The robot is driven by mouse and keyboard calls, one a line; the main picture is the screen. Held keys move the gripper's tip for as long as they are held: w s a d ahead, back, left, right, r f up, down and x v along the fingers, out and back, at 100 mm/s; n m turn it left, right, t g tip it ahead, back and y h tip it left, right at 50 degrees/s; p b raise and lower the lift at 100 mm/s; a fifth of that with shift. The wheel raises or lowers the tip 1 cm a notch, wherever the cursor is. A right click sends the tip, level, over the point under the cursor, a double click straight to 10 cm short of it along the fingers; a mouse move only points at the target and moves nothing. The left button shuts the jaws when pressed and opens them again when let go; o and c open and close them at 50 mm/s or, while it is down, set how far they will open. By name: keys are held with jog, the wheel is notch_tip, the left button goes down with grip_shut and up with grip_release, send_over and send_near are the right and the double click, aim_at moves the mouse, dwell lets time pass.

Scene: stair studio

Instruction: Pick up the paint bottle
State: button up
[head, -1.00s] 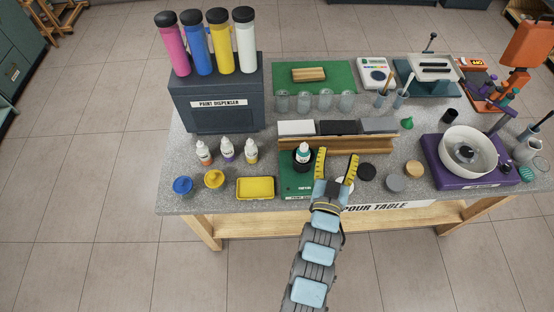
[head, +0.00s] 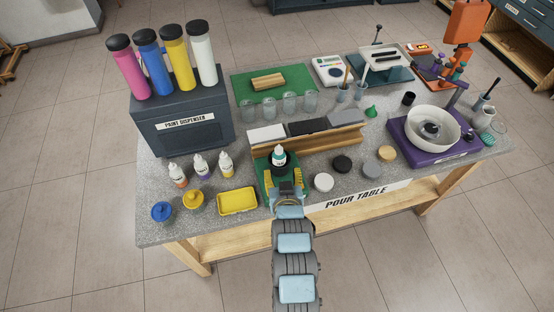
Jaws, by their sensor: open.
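A small white paint bottle (head: 279,152) with a dark green label stands upright in a round black holder on a green mat (head: 263,182) near the table's front edge. My gripper (head: 283,174) is open and empty, with its yellow fingers spread at the near side of this bottle. The bottle lines up roughly with the gap between the fingers. I cannot tell whether the fingers touch the holder. Similar small bottles stand to the left: one with orange (head: 178,175), one with purple (head: 202,166) and one with yellow (head: 226,164).
A long wooden rack (head: 318,144) with white, black and grey blocks stands just behind the bottle. A yellow tray (head: 238,202) lies left of my gripper, round discs (head: 323,182) right. A dark paint dispenser (head: 182,130) with tall bottles stands back left.

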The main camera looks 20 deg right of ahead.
aim_at(279, 152)
jog(key=p+x, duration=0.2)
jog(key=x, duration=0.6)
jog(key=shift+w, duration=0.3)
jog(key=shift+w+d+f+p, duration=0.25)
jog(key=shift+w+f+p, duration=0.1)
jog(key=shift+w+f, duration=0.2)
jog(key=shift+w+d+f+p, duration=0.3)
jog(key=shift+w+f, duration=0.15)
jog(key=shift+w, duration=0.2)
jog(key=shift+p+x, duration=0.3)
jog(key=shift+x, duration=1)
grip_shut()
